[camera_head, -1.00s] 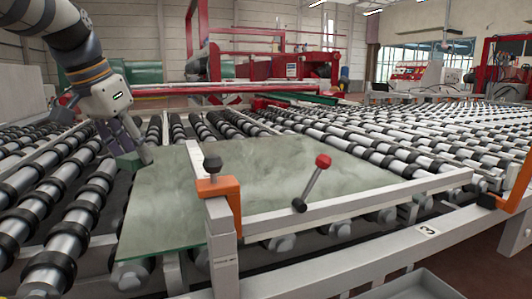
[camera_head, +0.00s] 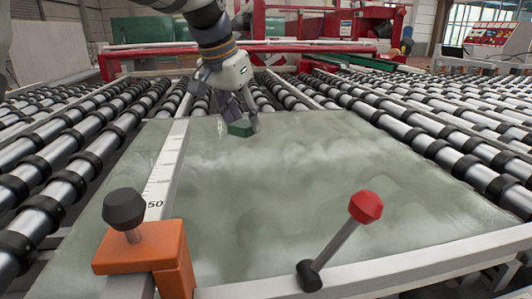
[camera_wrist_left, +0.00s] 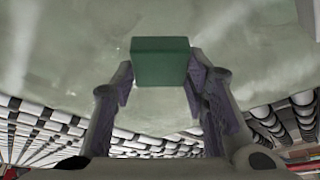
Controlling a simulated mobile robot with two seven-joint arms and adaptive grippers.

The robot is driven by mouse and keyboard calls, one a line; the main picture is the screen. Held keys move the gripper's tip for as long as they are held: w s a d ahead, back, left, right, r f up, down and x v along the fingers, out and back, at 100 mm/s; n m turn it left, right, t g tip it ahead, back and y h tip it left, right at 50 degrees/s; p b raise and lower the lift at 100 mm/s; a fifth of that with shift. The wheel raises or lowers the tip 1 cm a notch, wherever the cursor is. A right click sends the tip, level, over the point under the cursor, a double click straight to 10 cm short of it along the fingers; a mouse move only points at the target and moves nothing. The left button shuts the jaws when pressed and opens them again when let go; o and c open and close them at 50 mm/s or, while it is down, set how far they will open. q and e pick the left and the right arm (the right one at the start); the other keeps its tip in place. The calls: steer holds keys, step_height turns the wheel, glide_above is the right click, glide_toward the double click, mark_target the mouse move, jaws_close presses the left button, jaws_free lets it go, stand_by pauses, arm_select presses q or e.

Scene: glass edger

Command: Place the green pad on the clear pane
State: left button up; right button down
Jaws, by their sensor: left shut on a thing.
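The green pad (camera_head: 240,128) is a small dark green block. My left gripper (camera_head: 236,116) is shut on it over the far part of the clear pane, right of the white ruler bar. In the left wrist view the pad (camera_wrist_left: 160,61) sits between the two fingertips (camera_wrist_left: 158,82), with the pane (camera_wrist_left: 252,50) filling the background. The clear pane (camera_head: 330,170) is a large greenish glass sheet lying flat on the rollers. I cannot tell whether the pad touches the glass. My right gripper is not in view.
A white ruler bar (camera_head: 166,170) crosses the pane. An orange clamp block (camera_head: 142,247) with a dark knob and a red-knobbed lever (camera_head: 340,240) stand at the front rail. Rollers (camera_head: 440,125) surround the pane. The pane's middle is clear.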

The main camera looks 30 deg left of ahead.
arm_select(q)
glide_above(268, 166)
steer(key=s, duration=0.2)
steer(key=f, duration=0.6)
steer(key=shift+w+a+f, duration=0.1)
steer(key=shift+w, duration=0.15)
step_height(268, 166, down, 2)
steer(key=shift+f, duration=0.3)
steer(key=shift+f, duration=0.1)
steer(key=o, duration=0.8)
steer(key=shift+c, duration=0.2)
steer(key=v, duration=1.2)
steer(key=shift+w, duration=0.1)
